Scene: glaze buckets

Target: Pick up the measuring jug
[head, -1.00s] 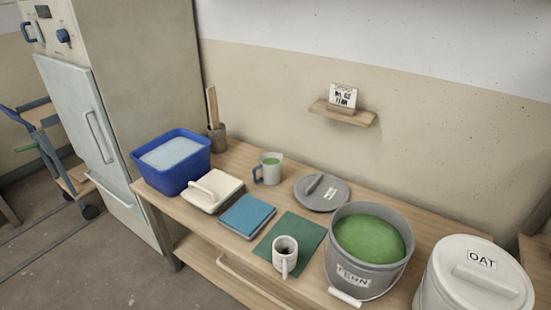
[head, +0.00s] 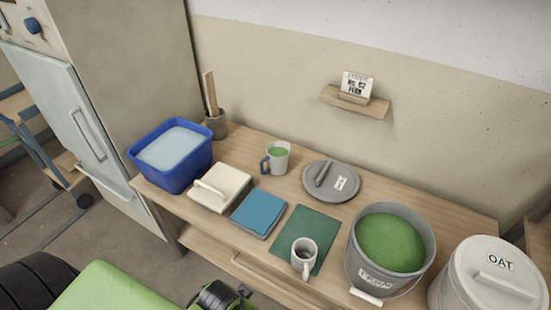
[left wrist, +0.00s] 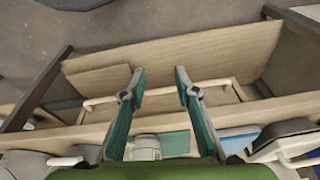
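The measuring jug (head: 277,158) is a light grey jug with a blue handle and green liquid inside. It stands upright on the wooden bench (head: 240,153), between the blue tub and the grey lid, with its handle to the left. My left gripper (left wrist: 159,80) is open and empty in the left wrist view, with its two teal fingers wide apart over the bench's front edge and lower shelf. In the head view only parts of my green arm show at the bottom left, in front of the bench. I cannot pick out the jug in the left wrist view. My right gripper is not in view.
A grey lid (head: 345,194), a FERN bucket (head: 366,276) and an OAT bucket (head: 460,272) stand rightward.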

